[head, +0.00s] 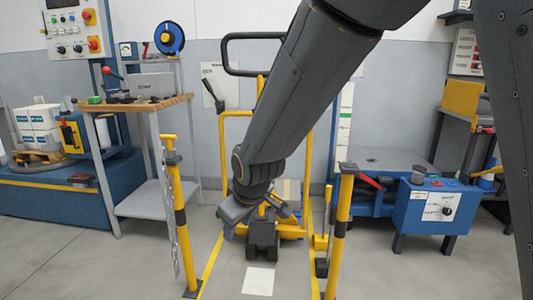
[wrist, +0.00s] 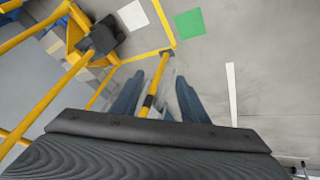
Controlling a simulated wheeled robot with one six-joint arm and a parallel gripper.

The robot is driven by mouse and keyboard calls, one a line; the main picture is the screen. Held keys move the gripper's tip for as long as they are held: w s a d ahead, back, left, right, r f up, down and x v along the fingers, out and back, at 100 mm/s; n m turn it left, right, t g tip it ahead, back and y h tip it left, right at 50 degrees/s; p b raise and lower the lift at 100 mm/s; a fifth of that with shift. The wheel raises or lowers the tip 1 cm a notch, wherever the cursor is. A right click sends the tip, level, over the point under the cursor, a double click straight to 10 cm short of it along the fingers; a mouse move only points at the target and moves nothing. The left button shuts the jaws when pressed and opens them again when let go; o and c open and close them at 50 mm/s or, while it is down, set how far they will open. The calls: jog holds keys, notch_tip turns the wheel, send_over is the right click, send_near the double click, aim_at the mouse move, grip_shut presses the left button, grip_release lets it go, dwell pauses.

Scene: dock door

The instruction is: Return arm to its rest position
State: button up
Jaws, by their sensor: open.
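My arm reaches down from the upper right across the middle of the head view. My gripper (head: 262,212) hangs low in front of a yellow wheeled frame with a black handle (head: 236,113). In the wrist view my gripper (wrist: 158,98) shows two dark blue fingers spread apart. A yellow post with a black band (wrist: 154,84) appears between the fingers in that view; I see no clear contact. No other object is seen held.
Yellow posts stand left (head: 180,225) and right (head: 341,235) of the arm; a chain hangs by the left one. A wooden-topped bench (head: 135,104) stands left, a blue machine (head: 432,208) right. A white floor square (head: 258,281) lies in front; the near floor is otherwise mostly clear.

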jog(key=s+d+f+m+g+h, duration=0.1)
jog(key=s+d+f+m+g, duration=0.15)
jog(key=s, duration=1.05)
jog(key=s+d+f+m+g+h, duration=0.1)
jog(key=s+d+g, duration=0.25)
jog(key=s, duration=0.95)
jog(key=d+r+m+p, duration=0.3)
jog(key=d+r+p, duration=0.7)
jog(key=r+p, duration=0.3)
jog(key=d+r+m+p, duration=0.4)
jog(key=d+r+p, duration=0.6)
jog(key=r+p, duration=0.3)
jog(key=shift+d+t+h+p, duration=0.25)
jog(key=shift+t+h+p, duration=0.15)
jog(key=shift+p, duration=0.2)
jog(key=shift+r, duration=0.1)
